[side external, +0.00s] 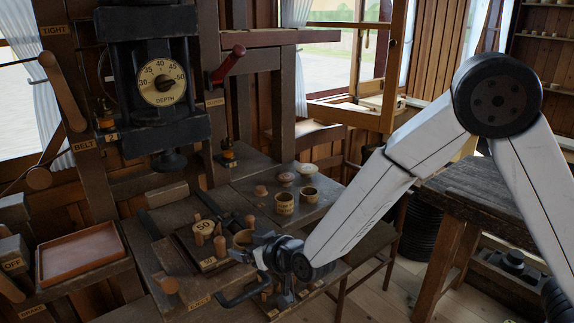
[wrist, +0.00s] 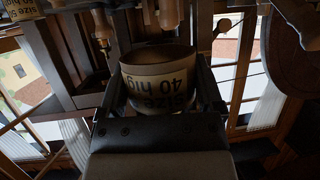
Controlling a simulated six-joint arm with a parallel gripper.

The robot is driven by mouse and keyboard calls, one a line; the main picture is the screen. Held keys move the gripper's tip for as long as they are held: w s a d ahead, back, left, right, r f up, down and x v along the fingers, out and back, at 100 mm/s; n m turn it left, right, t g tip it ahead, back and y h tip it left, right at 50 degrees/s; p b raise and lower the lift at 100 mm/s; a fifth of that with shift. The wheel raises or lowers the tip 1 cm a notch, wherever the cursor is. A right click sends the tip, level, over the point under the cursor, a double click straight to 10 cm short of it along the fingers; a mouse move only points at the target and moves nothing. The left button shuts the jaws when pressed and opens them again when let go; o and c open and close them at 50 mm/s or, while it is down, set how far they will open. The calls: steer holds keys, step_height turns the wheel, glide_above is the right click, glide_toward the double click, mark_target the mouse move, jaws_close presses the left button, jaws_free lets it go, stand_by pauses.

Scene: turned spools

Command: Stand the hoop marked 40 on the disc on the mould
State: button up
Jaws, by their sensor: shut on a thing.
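My gripper (side external: 258,246) is shut on a pale hoop; in the wrist view the jaws clasp the hoop (wrist: 158,82) from both sides. Its dark lettering reads "size 40 high", upside down in that view. In the side view the held hoop (side external: 243,238) shows small and partly hidden by the jaws, just right of the mould. The mould (side external: 183,243) is a dark plate on the bench. A pale disc marked 50 (side external: 203,227) sits on it among upright wooden pegs. Whether the hoop touches anything below is unclear.
Two other labelled hoops (side external: 284,204) (side external: 308,195) stand on the board behind, with small round pieces (side external: 286,178) near them. A press with a depth dial (side external: 162,83) rises behind the mould. An empty reddish tray (side external: 82,253) lies at left. A black handle (side external: 238,291) is close below my gripper.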

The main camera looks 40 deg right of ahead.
steer(key=shift+w+a, duration=0.3)
steer(key=shift+w, duration=2.05)
steer(key=shift+w+a, duration=0.35)
steer(key=shift+w, duration=2.05)
steer(key=shift+w+a, duration=0.3)
steer(key=shift+w, duration=2.05)
steer(key=shift+w+a, duration=0.15)
steer(key=shift+w, duration=0.75)
steer(key=shift+w+a, duration=0.1)
steer(key=shift+w, duration=0.8)
steer(key=shift+f, duration=0.25)
steer(key=shift+f, duration=0.6)
